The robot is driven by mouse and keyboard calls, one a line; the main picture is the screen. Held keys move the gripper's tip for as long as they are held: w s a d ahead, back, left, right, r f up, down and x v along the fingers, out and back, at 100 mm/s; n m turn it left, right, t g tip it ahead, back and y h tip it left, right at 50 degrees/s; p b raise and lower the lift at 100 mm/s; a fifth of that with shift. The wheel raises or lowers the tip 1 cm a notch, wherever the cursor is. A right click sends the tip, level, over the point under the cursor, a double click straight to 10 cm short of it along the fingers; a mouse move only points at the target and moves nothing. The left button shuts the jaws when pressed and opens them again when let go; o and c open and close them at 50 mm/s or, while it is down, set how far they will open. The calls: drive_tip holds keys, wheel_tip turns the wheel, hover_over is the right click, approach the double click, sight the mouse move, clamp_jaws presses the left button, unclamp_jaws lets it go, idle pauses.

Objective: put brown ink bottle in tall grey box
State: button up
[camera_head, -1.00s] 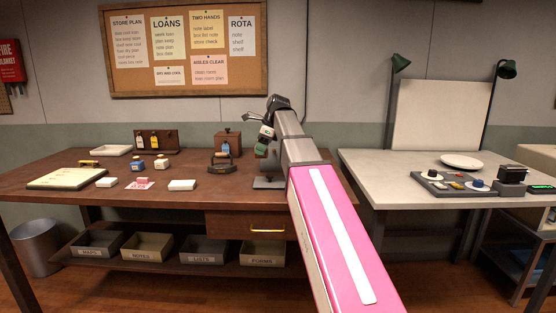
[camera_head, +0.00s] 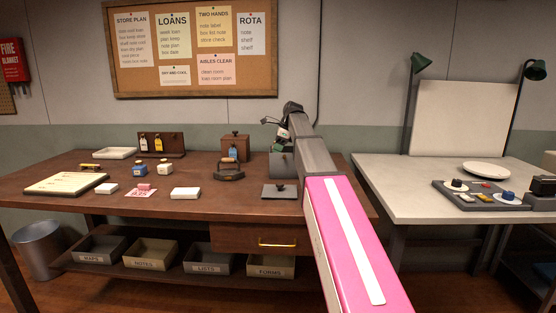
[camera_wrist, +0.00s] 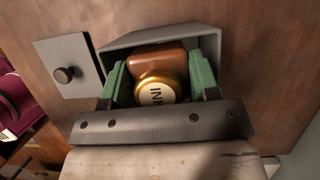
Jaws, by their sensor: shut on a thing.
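The brown ink bottle (camera_wrist: 158,62), with a gold cap marked INK, is between the green fingertips of my gripper (camera_wrist: 160,82) in the wrist view. My gripper (camera_head: 279,135) is shut on it. The tall grey box (camera_wrist: 185,37) is open and lies behind the bottle in the wrist view, its rim framing bottle and fingers. In the head view, the gripper is over the grey box (camera_head: 283,164) near the desk's right end. I cannot tell whether the bottle's base is below the rim. The bottle is hard to make out there.
A grey lid (camera_head: 280,191) with a dark knob lies flat beside the box. A dark flatiron (camera_head: 229,171) and a wooden box (camera_head: 235,146) stand to the left. Small bottles, papers and trays fill the left half of the brown desk (camera_head: 235,205).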

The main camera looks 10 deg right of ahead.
sight(277, 158)
drive_tip(key=shift+f, duration=2.25)
drive_tip(key=shift+f, duration=0.1)
drive_tip(key=o, duration=0.7)
drive_tip(key=v, duration=1.2)
